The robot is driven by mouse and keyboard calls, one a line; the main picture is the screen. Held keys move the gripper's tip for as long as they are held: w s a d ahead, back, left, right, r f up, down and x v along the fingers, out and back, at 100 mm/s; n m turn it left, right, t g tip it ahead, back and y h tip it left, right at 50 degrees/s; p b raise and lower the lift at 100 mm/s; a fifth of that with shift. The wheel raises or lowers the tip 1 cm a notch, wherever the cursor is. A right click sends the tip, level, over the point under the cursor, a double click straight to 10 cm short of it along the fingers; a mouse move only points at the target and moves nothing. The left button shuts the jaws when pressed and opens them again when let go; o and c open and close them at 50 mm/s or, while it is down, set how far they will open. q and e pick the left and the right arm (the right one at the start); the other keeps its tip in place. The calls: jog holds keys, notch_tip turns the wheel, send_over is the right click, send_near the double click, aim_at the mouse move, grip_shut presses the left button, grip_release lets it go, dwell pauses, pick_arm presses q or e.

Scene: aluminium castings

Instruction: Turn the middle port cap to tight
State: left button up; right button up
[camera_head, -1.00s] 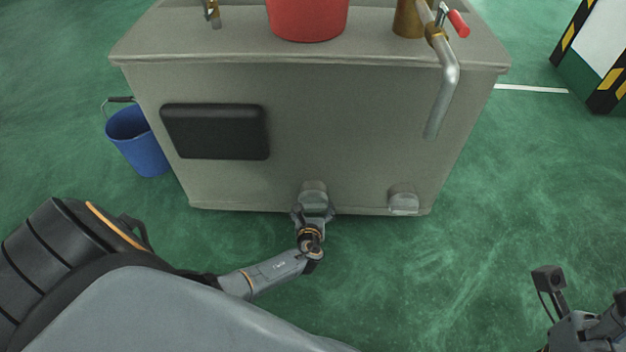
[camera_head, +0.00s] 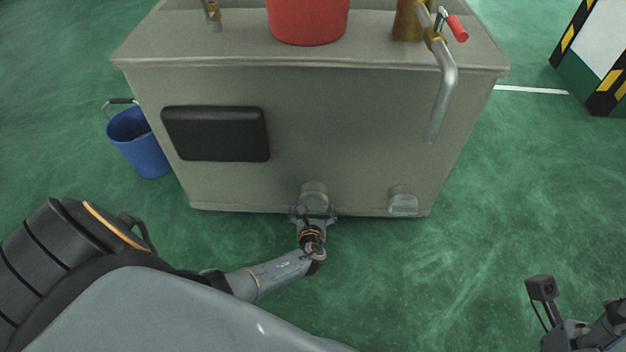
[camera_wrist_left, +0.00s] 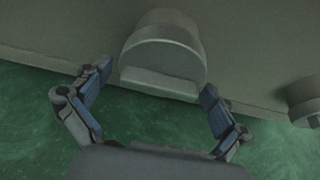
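The middle port cap (camera_head: 314,193) is a grey round cap low on the front of the grey tank, with a raised flat bar across it. In the left wrist view the cap (camera_wrist_left: 164,58) fills the upper middle, its bar tilted slightly down to the right. My left gripper (camera_head: 313,213) is at the cap. In the left wrist view my left gripper (camera_wrist_left: 156,84) is open, one finger on each side of the bar, with gaps and nothing held. My right arm's end (camera_head: 590,330) shows only partly at the bottom right; its fingers cannot be made out.
Another grey cap (camera_head: 403,202) sits to the right on the tank (camera_head: 340,120); its edge also shows in the left wrist view (camera_wrist_left: 307,104). A bent pipe (camera_head: 443,95) hangs at the upper right. A black panel (camera_head: 215,133) and a blue bucket (camera_head: 139,143) are left. Green floor is clear in front.

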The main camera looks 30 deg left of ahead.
pick_arm(q)
jog(key=shift+s+d, duration=0.1)
jog(key=v, duration=1.1)
jog(key=shift+s+d+r, duration=0.15)
jog(key=shift+s+r, duration=0.1)
jog(key=shift+s, duration=0.05)
